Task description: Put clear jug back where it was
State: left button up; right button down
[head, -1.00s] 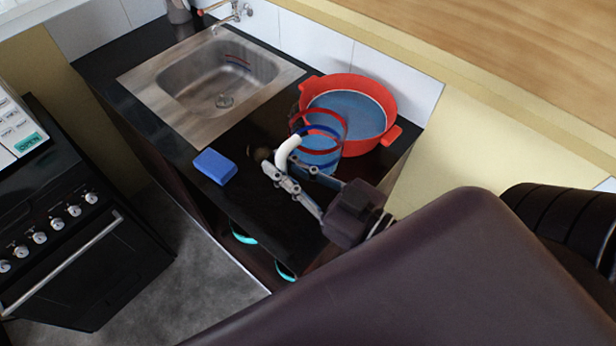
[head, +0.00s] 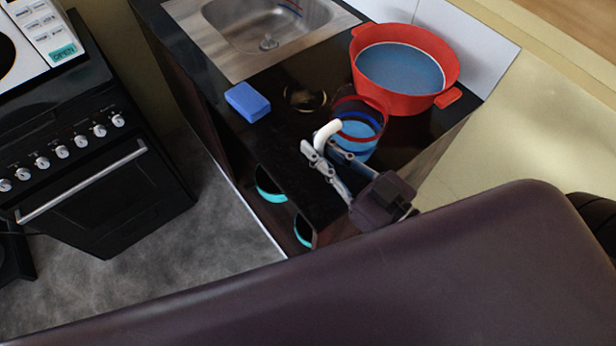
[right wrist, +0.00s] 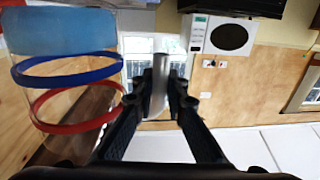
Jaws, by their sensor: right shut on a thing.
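The clear jug (head: 357,130) has a red band, a blue band, blue contents and a white handle (head: 327,134). It looks upright, in front of the red pot in the head view; I cannot tell whether it touches the counter. My right gripper (head: 326,152) is shut on the handle, at the jug's near left side. In the right wrist view the jug (right wrist: 64,34) fills the upper left, and the handle (right wrist: 160,88) sits between the fingers of the right gripper (right wrist: 160,100). My left gripper is in neither view.
A red pot (head: 440,93) with blue contents stands at the counter's back right. A blue sponge (head: 247,102) and a round dark brown item (head: 305,98) lie left of the jug. The sink (head: 230,50) is behind them. Teal-rimmed items (head: 268,185) show below the counter's front edge.

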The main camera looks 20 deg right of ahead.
jog(key=f, duration=0.2)
jog(key=shift+w+a+f, duration=0.2)
jog(key=shift+f, duration=0.2)
notch_tip(320, 180, down, 3)
jog(key=shift+f+b, duration=0.1)
jog(key=shift+b, duration=0.2)
jog(key=shift+a+f, duration=0.1)
jog(key=shift+f, duration=0.15)
jog(key=shift+s, duration=0.1)
jog(key=shift+d+f, duration=0.2)
jog(key=shift+f, duration=0.1)
jog(key=c, duration=2)
grip_release()
jog(key=shift+f, duration=0.1)
jog(key=shift+o, duration=0.3)
